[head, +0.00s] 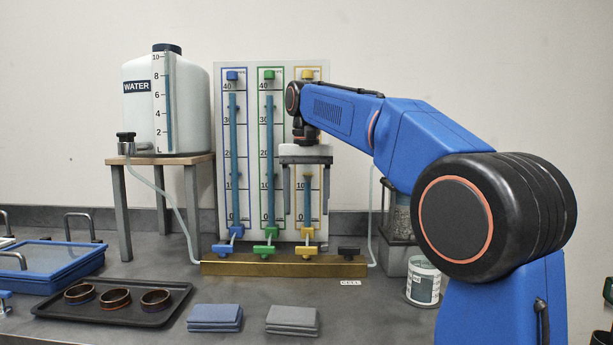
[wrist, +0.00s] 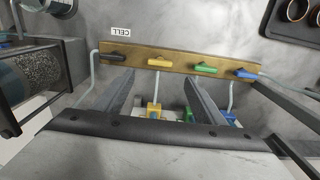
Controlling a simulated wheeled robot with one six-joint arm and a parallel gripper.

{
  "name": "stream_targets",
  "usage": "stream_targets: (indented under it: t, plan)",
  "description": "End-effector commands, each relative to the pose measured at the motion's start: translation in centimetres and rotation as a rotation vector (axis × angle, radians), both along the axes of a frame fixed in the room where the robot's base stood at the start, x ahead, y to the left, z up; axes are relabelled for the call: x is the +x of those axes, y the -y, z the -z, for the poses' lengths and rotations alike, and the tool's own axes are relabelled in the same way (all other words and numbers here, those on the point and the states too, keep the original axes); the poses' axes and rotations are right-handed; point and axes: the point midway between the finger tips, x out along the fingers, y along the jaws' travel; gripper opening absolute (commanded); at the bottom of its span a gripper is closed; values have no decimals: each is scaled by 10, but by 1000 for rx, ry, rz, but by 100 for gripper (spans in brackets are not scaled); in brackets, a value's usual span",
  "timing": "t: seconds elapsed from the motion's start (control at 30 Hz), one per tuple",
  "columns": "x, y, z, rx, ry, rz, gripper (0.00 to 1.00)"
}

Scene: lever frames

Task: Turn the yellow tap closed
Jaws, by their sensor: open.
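The yellow tap (head: 305,249) sits on the brass manifold bar (head: 225,268), between the green tap (head: 264,250) and the black tap (head: 348,252). Its handle looks to lie along the bar, and in the wrist view the yellow tap (wrist: 159,63) does too. My gripper (head: 306,208) is open, fingers pointing down, above the yellow tap and in front of the yellow-framed tube (head: 307,200). The tube's water level is well below the blue and green ones. In the wrist view, my gripper (wrist: 160,78) has its two fingers apart with nothing held between them.
The blue tap (head: 225,248) is at the bar's left end. A water tank (head: 185,100) on a stand is at left, with a hose to the bar. Folded cloths (head: 292,319) and a dark tray (head: 60,308) lie in front.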

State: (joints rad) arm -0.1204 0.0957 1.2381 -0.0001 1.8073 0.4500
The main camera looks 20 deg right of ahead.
Motion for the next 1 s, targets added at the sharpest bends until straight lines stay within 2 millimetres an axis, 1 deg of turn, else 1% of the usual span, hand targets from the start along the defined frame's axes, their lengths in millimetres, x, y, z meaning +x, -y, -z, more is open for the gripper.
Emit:
stream_targets:
  t: [0.03, 0.2, 0.3, 0.4, 0.6, 1.0]
  plan:
    - [1, 0, -11, 0, 3, 0, 64]
    - [1, 0, -40, 0, 2, 0, 64]
    - [1, 0, -54, 0, 2, 0, 64]
    - [1, 0, -63, 0, 2, 0, 64]
    - [0, 0, -71, 0, 1, 0, 64]
    - [0, 0, -72, 0, 1, 0, 64]
